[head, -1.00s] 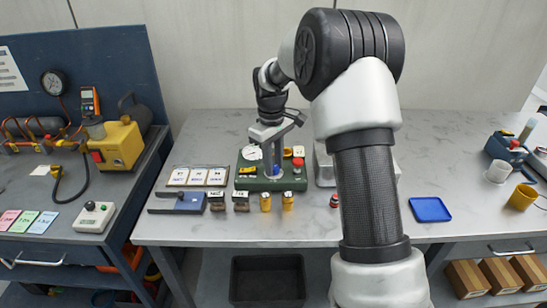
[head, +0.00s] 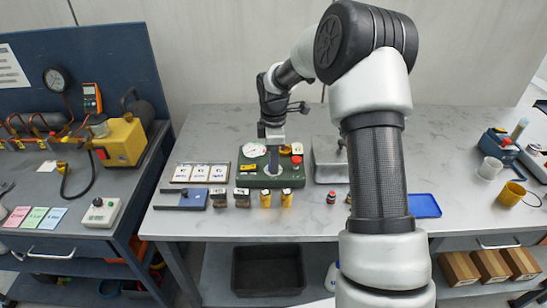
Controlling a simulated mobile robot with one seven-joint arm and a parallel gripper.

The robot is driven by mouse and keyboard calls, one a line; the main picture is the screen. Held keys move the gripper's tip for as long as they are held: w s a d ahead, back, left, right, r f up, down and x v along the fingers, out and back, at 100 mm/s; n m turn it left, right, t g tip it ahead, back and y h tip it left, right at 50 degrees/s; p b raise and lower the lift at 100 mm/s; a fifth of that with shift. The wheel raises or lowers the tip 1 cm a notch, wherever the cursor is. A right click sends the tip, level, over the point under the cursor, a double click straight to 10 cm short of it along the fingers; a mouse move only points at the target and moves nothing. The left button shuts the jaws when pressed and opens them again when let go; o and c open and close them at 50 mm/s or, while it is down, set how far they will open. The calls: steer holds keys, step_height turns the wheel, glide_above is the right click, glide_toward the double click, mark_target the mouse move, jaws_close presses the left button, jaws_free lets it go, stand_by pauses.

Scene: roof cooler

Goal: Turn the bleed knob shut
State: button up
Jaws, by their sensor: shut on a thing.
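The green unit (head: 246,180) stands on the grey bench, with a round white gauge (head: 253,150) on its left and a red button (head: 296,160) on its right. I cannot tell the knob's turn angle.
A blue tray (head: 424,205) lies farther right.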

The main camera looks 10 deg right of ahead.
steer(key=shift+n, duration=0.5)
steer(key=o, duration=1)
steer(key=shift+o, duration=0.2)
step_height(320, 180, up, 18)
steer(key=p, duration=0.1)
steer(key=shift+s+f+p, duration=0.25)
steer(key=shift+s+p, duration=0.1)
